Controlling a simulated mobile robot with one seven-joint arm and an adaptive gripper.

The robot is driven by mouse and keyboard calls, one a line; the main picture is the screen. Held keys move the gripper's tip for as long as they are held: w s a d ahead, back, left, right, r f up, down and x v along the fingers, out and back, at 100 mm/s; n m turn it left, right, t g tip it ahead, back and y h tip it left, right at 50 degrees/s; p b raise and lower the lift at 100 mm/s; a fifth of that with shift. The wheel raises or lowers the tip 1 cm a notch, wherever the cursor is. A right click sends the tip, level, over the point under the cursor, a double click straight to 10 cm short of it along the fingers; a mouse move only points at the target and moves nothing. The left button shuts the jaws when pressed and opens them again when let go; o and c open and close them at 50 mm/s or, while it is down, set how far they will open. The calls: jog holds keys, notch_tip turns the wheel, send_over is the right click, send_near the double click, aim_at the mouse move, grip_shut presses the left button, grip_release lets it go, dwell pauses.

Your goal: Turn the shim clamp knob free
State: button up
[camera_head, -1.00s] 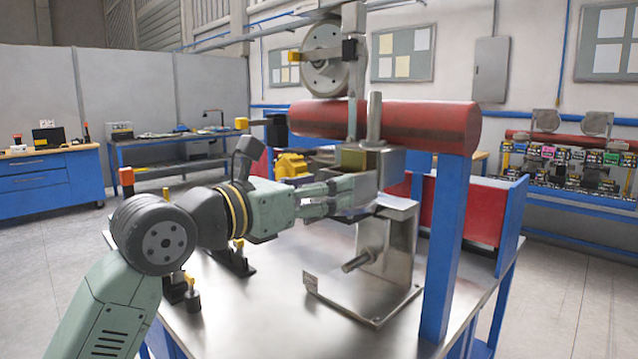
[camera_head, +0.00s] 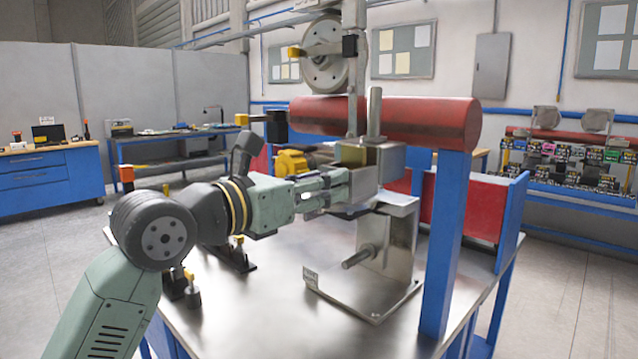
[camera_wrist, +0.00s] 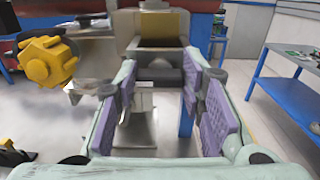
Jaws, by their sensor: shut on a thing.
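My gripper (camera_head: 352,186) reaches from the left to the near face of a grey metal clamp block (camera_head: 385,163). In the wrist view its two fingers with purple pads (camera_wrist: 158,78) stand apart on either side of a dark grey part (camera_wrist: 158,75), which looks like the shim clamp knob, and are shut on it. The knob itself is hidden by the fingers in the head view. A yellow-brown block, perhaps the shim (camera_wrist: 160,28), sits in the clamp's open top. It also shows in the head view (camera_head: 352,155).
A red roller (camera_head: 400,120) lies above and behind the clamp. A blue post (camera_head: 446,245) stands to its right. A metal bracket with a rod (camera_head: 385,245) stands below. A yellow lobed part (camera_wrist: 48,60) is left of the fingers. The steel tabletop (camera_head: 265,310) is clear in front.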

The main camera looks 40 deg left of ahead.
jog(key=shift+a+f+n+b, duration=0.1)
jog(key=shift+n+b, duration=2.9)
jog(key=shift+n, duration=1.55)
jog(key=shift+a+f+n+b, duration=0.1)
jog(key=shift+n+b, duration=2.9)
jog(key=shift+n, duration=1.55)
jog(key=o, duration=1.1)
jog(key=shift+o, duration=0.2)
